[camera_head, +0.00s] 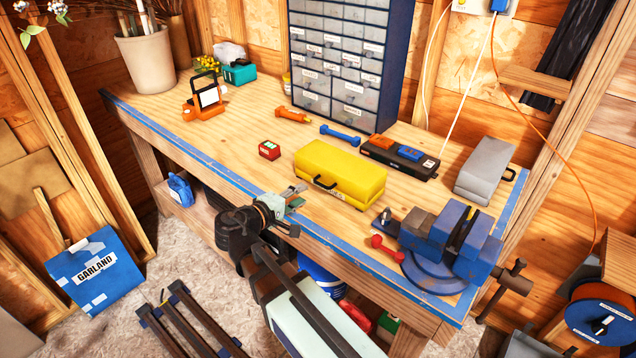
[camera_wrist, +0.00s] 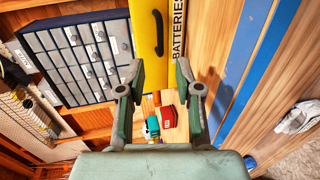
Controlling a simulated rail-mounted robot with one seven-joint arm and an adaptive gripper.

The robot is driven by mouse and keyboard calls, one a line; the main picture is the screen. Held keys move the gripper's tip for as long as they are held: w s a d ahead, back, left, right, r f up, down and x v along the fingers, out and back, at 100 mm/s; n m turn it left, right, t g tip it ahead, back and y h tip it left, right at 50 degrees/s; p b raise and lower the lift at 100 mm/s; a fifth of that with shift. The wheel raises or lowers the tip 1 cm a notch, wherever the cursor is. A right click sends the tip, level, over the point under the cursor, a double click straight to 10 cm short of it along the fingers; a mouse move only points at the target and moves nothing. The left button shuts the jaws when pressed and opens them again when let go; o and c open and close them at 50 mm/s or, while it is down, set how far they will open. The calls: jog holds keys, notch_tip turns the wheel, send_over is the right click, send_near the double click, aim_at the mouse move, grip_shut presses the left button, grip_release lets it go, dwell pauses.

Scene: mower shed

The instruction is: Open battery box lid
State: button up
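The yellow battery box (camera_head: 345,168) sits on the workbench with its lid down and a dark handle (camera_head: 324,183) on its front face. In the wrist view the box (camera_wrist: 210,25) shows up close, with the label "BATTERIES" and the dark handle (camera_wrist: 159,32) on it. My gripper (camera_head: 293,198) is at the bench's front edge, to the left of and in front of the box. In the wrist view my gripper (camera_wrist: 159,75) has its two fingers apart with nothing held between them. The handle appears beyond the gap between the fingertips. Contact with the box is not visible.
A small red box (camera_head: 269,149) stands left of the battery box. A black and orange case (camera_head: 398,156) and a grey box (camera_head: 484,167) lie behind and to its right. A blue vise (camera_head: 452,240) and red dumbbell-shaped item (camera_head: 385,247) are at front right. A drawer cabinet (camera_head: 345,62) stands behind.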

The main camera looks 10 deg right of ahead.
aim_at(335, 172)
jog(key=p+x, duration=0.2)
jog(key=x, duration=0.6)
jog(key=shift+w+d, duration=0.2)
jog(key=shift+d, duration=0.05)
grip_shut()
